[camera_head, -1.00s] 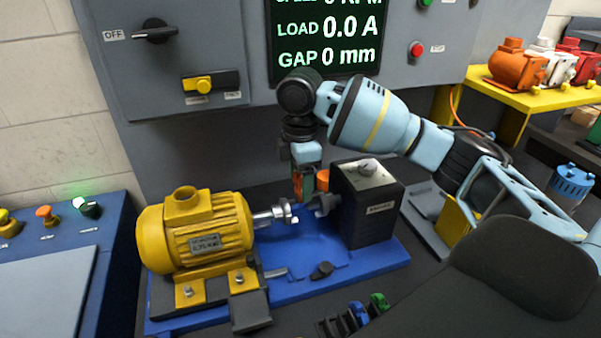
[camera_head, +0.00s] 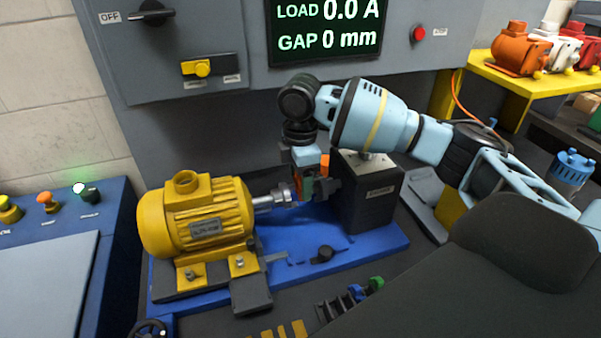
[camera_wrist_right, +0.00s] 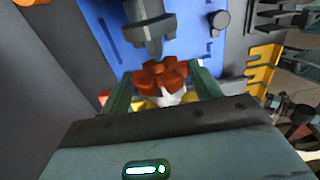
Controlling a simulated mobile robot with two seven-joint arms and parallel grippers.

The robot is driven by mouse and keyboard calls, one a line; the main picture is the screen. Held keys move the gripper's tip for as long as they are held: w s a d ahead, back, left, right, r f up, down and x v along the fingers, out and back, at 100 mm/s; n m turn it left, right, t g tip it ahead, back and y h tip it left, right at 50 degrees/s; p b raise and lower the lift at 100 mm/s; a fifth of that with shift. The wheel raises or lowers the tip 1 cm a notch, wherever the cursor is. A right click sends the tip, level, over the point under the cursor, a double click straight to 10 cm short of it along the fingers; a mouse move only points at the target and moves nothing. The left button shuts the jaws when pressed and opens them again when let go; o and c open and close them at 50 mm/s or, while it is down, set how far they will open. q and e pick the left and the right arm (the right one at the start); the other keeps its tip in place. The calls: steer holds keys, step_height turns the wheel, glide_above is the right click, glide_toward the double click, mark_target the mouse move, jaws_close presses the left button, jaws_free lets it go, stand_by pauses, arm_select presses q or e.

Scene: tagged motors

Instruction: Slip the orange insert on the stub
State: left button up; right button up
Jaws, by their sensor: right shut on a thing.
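The orange insert (camera_wrist_right: 160,75) is a star-shaped piece, held between the two green fingers of my right gripper (camera_wrist_right: 161,88) in the right wrist view. In the head view my right gripper (camera_head: 308,190) reaches down into the gap between the motor and the dark load block. A grey jawed stub (camera_wrist_right: 148,25) lies just beyond the insert, roughly in line with it; whether they touch I cannot tell. A pale hub on the motor's shaft (camera_head: 281,194) is left of the gripper. The fingers mostly hide the insert in the head view. My left gripper is not in view.
The yellow motor (camera_head: 200,222) and dark load block (camera_head: 370,205) stand on the blue bed (camera_head: 290,258). A grey cabinet with a display (camera_head: 325,30) rises behind. A blue control panel (camera_head: 100,215) is at left, a yellow shelf with motors (camera_head: 520,88) at right.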

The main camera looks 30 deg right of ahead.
steer(key=shift+d+f, duration=0.1)
steer(key=shift+f, duration=0.9)
steer(key=shift+s+d, duration=0.15)
steer(key=shift+d, duration=0.45)
steer(key=shift+s+d, duration=0.15)
steer(key=shift+d, duration=0.45)
steer(key=o, duration=1.1)
steer(key=shift+c, duration=0.2)
steer(key=shift+r, duration=0.1)
steer(key=shift+r, duration=3.85)
steer(key=shift+s, duration=0.1)
